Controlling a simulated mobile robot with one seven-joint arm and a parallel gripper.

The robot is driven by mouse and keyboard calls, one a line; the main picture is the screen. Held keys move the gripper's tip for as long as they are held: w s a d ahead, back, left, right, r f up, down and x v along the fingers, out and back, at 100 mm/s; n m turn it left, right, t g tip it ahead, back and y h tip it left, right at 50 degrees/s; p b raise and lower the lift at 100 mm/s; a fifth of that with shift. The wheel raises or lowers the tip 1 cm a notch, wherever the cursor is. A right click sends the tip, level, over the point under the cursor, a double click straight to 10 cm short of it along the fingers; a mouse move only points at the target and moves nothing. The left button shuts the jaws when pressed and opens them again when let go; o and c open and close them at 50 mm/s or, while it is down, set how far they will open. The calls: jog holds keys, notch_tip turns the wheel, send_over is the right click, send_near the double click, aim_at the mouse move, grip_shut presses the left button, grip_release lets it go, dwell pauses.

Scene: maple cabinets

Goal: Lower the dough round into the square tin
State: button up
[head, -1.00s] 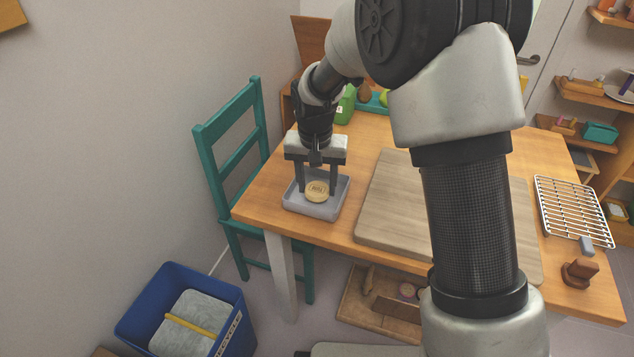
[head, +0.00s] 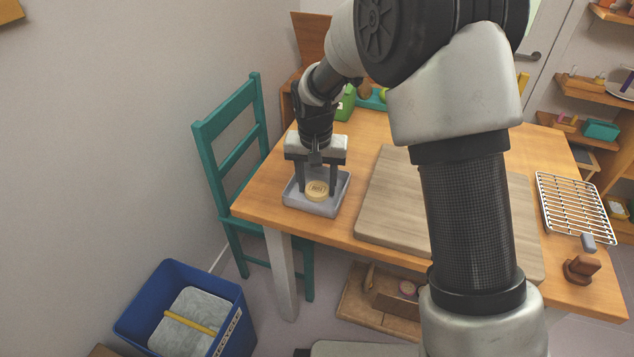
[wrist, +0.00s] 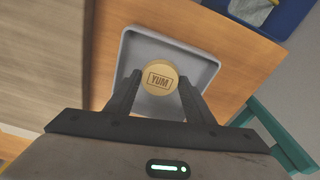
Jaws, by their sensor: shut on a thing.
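The dough round (head: 317,190) is a pale tan disc; in the wrist view it (wrist: 159,78) shows the stamped word YUM. My gripper (head: 317,188) points down over the tin and is shut on the dough round, with one finger on each side of it. The square tin (head: 328,208) is a shallow grey tray near the left front corner of the wooden table. In the wrist view the tin (wrist: 203,66) surrounds the round on the visible sides. Whether the round touches the tin's floor cannot be told.
A large wooden board (head: 387,195) lies right of the tin. A wire rack (head: 572,208) and a brown wooden block (head: 581,268) are at the table's right. A teal chair (head: 228,135) stands at the left, with a blue bin (head: 175,271) on the floor.

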aim_at(316, 196)
jog(key=o, duration=1.1)
notch_tip(316, 196, up, 17)
jog(key=s+p, duration=0.2)
jog(key=p, duration=0.2)
jog(key=s+d+r+t, duration=0.2)
jog(key=s+d+r, duration=0.6)
jog(key=d, duration=0.1)
jog(key=s+d+r+n+t, duration=0.1)
jog(key=s+d, duration=0.3)
jog(key=s, duration=0.3)
jog(key=s+d+t, duration=0.1)
jog(key=s+d, duration=0.4)
jog(key=s, duration=0.3)
notch_tip(316, 196, up, 20)
jog(key=p, duration=2)
jog(key=shift+s+r, duration=0.15)
